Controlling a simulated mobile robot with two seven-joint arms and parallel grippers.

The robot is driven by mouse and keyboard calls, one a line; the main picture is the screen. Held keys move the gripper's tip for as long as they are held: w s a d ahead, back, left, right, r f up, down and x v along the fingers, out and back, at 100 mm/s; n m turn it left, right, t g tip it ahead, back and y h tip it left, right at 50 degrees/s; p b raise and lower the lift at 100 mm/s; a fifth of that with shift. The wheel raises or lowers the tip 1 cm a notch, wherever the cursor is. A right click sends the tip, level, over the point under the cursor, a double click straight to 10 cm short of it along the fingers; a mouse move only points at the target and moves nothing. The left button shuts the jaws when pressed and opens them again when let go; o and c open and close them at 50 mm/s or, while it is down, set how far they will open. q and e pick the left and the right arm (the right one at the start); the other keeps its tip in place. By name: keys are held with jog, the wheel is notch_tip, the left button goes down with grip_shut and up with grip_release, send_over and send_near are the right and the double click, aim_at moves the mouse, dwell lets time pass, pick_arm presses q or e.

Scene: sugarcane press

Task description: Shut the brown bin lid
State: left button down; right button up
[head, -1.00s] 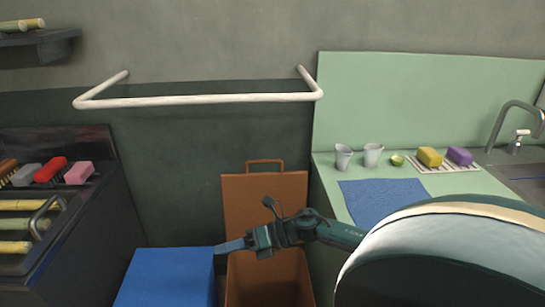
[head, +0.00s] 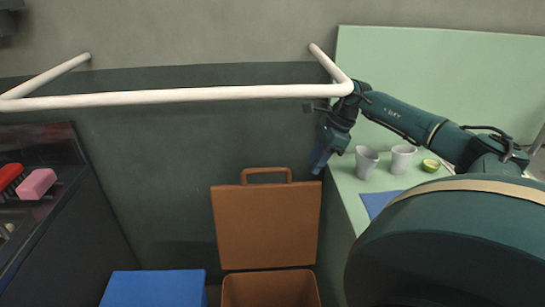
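The brown bin (head: 270,290) stands on the floor at the lower middle, cut off by the bottom edge of the head view. Its brown lid (head: 266,228) is open, tipped up at the back against the dark wall. The lid's loop handle (head: 266,171) is on its top edge. My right gripper (head: 320,162) points down, just right of the handle and apart from it in the picture. Its fingers are seen too edge-on to tell whether they are open or shut. My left gripper is not in view.
A blue bin (head: 155,288) stands left of the brown one. A white rail (head: 180,97) juts from the wall above. The green counter (head: 352,200) on the right holds two cups (head: 367,160) and a cut lime (head: 430,165). A dark stand (head: 75,230) is at left.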

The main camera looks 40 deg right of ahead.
jog(key=shift+d+r, duration=0.1)
jog(key=shift+d, duration=0.15)
jog(key=shift+w+a+r, duration=0.1)
jog(key=shift+w, duration=0.1)
jog(key=w+a+p, duration=0.1)
jog(key=w+a, duration=0.1)
jog(key=a, duration=0.1)
jog(key=w+a, duration=0.2)
jog(key=a, duration=0.1)
jog(key=w+a+p, duration=0.1)
jog(key=w+a, duration=0.1)
jog(key=w, duration=0.1)
jog(key=shift+a+p, duration=0.3)
jog(key=shift+a, duration=0.1)
jog(key=shift+w+a, duration=0.2)
jog(key=shift+w, duration=0.05)
jog(key=shift+f, duration=0.6)
jog(key=shift+c, duration=0.2)
grip_shut()
